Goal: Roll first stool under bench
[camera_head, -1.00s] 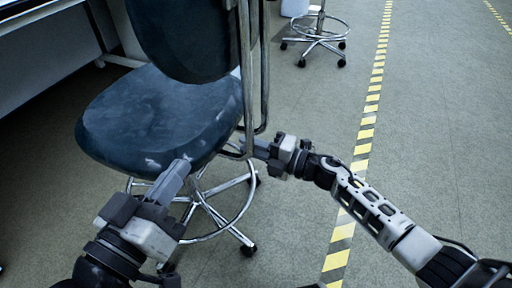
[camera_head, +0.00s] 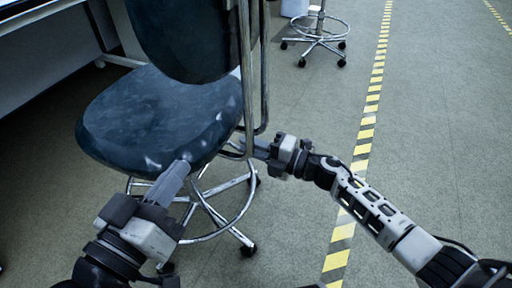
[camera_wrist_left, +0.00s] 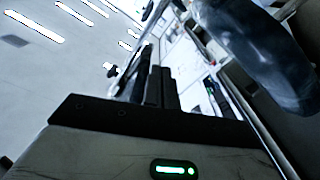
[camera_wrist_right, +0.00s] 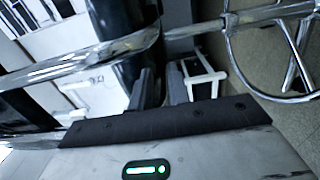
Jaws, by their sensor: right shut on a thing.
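The first stool has a dark blue seat (camera_head: 150,115), a dark backrest (camera_head: 185,35), a chrome back frame (camera_head: 246,75) and a chrome foot ring with casters. It stands upright on the floor beside the white bench (camera_head: 35,12) at the upper left. My right gripper (camera_head: 264,148) is shut on the chrome back frame, low at the seat's right side; chrome tubing also shows past its fingers in the right wrist view (camera_wrist_right: 160,85). My left gripper (camera_head: 182,167) is at the seat's near edge with its fingers together; whether it touches the seat I cannot tell.
Another stool base (camera_head: 318,38) with a foot ring stands farther back, next to a pale bin (camera_head: 295,8). A yellow-black floor stripe (camera_head: 366,130) runs to the right of the stool. The floor right of the stripe is clear. The area under the bench is dark.

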